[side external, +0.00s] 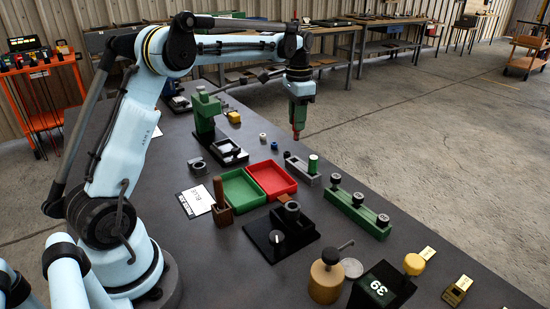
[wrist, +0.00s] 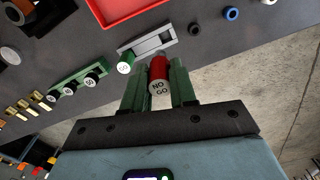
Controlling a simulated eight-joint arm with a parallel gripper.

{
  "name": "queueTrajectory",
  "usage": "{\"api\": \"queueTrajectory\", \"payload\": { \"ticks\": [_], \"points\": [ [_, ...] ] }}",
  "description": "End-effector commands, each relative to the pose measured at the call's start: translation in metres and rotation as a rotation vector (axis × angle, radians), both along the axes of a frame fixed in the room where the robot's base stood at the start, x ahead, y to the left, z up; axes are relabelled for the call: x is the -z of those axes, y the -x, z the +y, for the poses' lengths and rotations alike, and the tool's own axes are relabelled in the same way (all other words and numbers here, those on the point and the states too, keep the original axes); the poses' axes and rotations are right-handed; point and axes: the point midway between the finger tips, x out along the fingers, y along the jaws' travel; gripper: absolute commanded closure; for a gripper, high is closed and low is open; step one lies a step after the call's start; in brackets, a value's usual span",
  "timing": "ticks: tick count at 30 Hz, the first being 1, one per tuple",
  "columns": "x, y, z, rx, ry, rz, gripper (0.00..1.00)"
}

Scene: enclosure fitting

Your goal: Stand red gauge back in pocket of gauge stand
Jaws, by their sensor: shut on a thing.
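The red gauge, its grey end face marked "NO GO", is held between the green fingers of my gripper in the wrist view (wrist: 158,72). In the side view the red gauge (side external: 296,133) shows as a small red tip below my gripper (side external: 298,122). My gripper is shut on it in the air. The grey gauge stand (side external: 298,169) stands on the bench below the gripper. A green gauge (side external: 313,164) stands upright at its right end. The stand also shows in the wrist view (wrist: 152,41), just beyond the red gauge, with an empty-looking recess beside the green gauge (wrist: 125,63).
A red tray (side external: 272,179) and a green tray (side external: 240,189) lie left of the stand. A green block with several black-topped knobs (side external: 357,211) lies to the right. Small rings, one blue (wrist: 231,13), lie on the bench behind the stand, near the bench edge.

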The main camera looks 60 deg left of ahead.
Motion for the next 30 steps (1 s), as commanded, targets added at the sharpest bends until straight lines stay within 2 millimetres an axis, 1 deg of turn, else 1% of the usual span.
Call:
{"api": "queueTrajectory", "payload": {
  "ticks": [1, 4, 17, 23, 30],
  "points": [
    [0.002, -0.002, 0.005, -0.002, 0.0, 0.0, 1.0],
    [0.003, -0.003, 0.009, -0.001, 0.0, 0.0, 1.0],
    [0.005, -0.003, 0.01, 0.0, 0.0, 0.0, 1.0],
    [0.018, -0.003, 0.01, 0.0, 0.0, 0.0, 1.0],
    [0.039, -0.003, 0.01, 0.0, 0.0, 0.0, 1.0]
  ]
}}
